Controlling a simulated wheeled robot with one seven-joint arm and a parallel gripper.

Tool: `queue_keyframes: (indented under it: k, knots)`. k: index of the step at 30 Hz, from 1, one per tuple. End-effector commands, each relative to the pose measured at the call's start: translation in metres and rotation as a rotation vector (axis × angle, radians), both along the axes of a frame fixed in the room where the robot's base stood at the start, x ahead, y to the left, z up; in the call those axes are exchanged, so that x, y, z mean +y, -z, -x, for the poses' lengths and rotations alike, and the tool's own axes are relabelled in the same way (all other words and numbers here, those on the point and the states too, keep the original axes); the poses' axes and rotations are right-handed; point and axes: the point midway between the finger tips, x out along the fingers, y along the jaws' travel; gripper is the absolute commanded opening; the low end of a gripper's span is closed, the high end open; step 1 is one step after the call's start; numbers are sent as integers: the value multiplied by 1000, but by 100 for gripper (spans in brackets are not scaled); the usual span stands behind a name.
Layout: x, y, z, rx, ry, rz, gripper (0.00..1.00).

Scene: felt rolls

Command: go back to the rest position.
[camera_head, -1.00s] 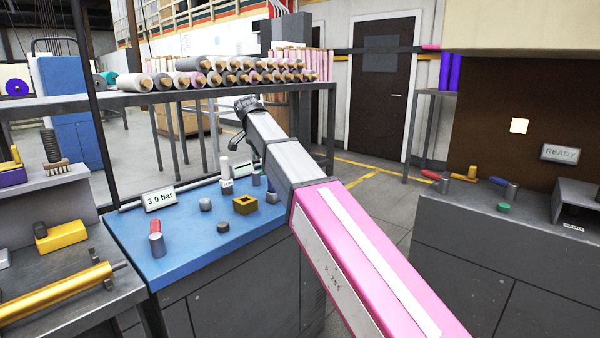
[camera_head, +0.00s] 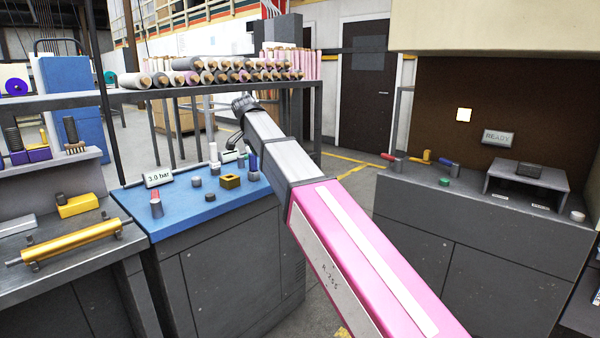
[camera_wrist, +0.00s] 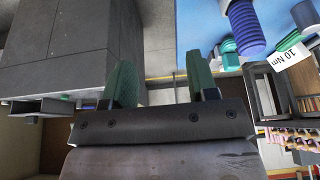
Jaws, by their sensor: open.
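My gripper shows in the wrist view (camera_wrist: 162,85) with its two green fingers spread wide apart and nothing between them. In the head view my pink and grey arm reaches forward over the right side of the blue-topped bench, and its far end (camera_head: 240,103) is raised above the bench. The fingers cannot be made out in the head view.
A rack of felt rolls (camera_head: 205,77) is behind. Floor shows between bench and cabinet.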

Motion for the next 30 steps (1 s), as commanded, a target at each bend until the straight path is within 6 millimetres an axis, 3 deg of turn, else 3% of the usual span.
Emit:
queue_keyframes:
  k: [8, 17, 20, 30]
  knots:
    - [-21, 33, 1, 30, -39, 8, 53]
    - [-60, 92, 6, 85, -112, 15, 53]
    - [-79, 120, 10, 111, -149, 15, 53]
    - [-173, 250, 54, 233, -330, -4, 53]
